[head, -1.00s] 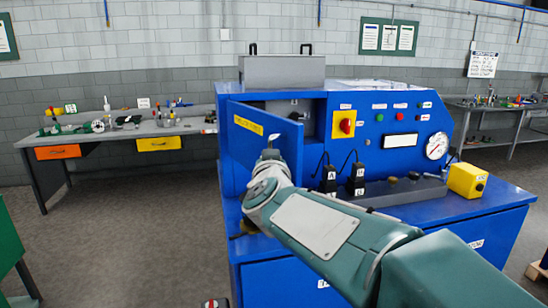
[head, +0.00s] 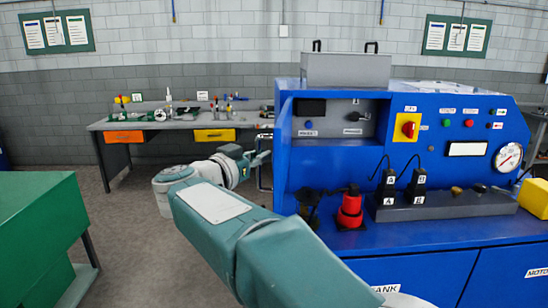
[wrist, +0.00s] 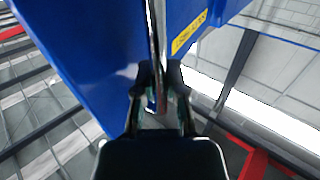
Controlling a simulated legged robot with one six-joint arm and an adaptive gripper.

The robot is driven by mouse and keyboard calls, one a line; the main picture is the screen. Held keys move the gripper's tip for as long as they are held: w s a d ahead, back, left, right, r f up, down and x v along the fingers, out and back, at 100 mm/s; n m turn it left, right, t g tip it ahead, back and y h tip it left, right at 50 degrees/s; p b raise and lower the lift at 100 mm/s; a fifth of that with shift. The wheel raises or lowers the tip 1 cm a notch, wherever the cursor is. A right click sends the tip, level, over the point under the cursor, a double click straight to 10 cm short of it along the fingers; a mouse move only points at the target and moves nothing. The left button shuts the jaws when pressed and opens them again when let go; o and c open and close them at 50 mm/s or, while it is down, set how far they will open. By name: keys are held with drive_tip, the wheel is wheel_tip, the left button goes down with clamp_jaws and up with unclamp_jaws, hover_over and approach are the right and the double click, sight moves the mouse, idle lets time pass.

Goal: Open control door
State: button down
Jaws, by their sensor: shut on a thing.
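The blue cabinet (head: 400,218) stands on the right in the head view. The control door (wrist: 180,16), blue with a yellow label, is close up in the wrist view. It is hard to make out in the head view, seemingly edge-on at the compartment's left side. My gripper (wrist: 160,100) is shut on a thin metallic edge or bar at the door; which of the two I cannot tell. In the head view my gripper (head: 262,158) is left of the cabinet, its fingertips partly unclear.
A red cone-like piece (head: 350,210) and two black plugs (head: 389,187) stand on the cabinet's ledge. A green cabinet (head: 40,215) is at the left. A workbench (head: 180,125) is against the wall behind. The floor between is clear.

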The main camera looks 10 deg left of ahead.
drive_tip(key=shift+s+a+f+h, duration=0.1)
drive_tip(key=shift+a+f+h, duration=0.1)
drive_tip(key=shift+a+h, duration=0.15)
drive_tip(key=shift+a+f, duration=0.1)
drive_tip(key=shift+a, duration=0.3)
drive_tip(key=c, duration=0.7)
unclamp_jaws()
drive_tip(key=shift+s, duration=0.2)
drive_tip(key=shift+d, duration=0.1)
drive_tip(key=shift+w, duration=0.1)
drive_tip(key=v, duration=1.2)
drive_tip(key=shift+r, duration=0.25)
